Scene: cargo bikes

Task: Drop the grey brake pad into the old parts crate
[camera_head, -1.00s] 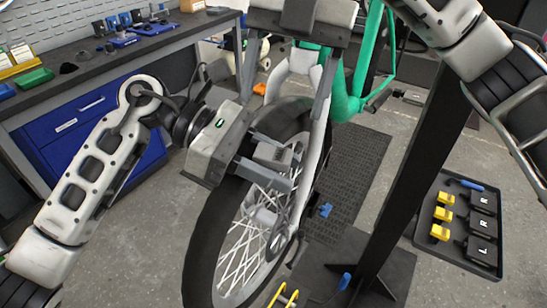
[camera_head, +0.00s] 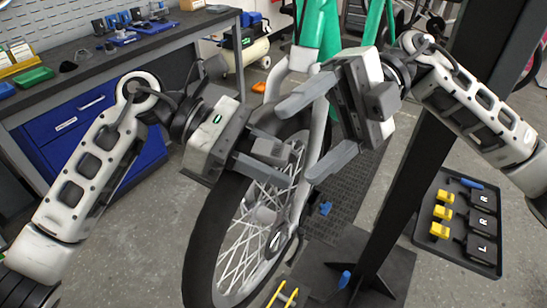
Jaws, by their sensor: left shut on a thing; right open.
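My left gripper (camera_head: 278,165) is shut on a small grey block, the grey brake pad (camera_head: 268,150), in front of the upper part of the wheel. The fingers partly hide the pad. My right gripper (camera_head: 300,141) is open and faces the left gripper from the right. Its fingers reach to either side of the space just right of the pad, and I see nothing held in them. I cannot make out the old parts crate in this view.
The bike wheel (camera_head: 203,235) and green frame (camera_head: 318,25) stand close behind both grippers. A dark post (camera_head: 397,205) rises at right. Beyond it a black tray (camera_head: 420,232) holds yellow blocks and dark lettered pieces. A workbench (camera_head: 90,65) stands at left.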

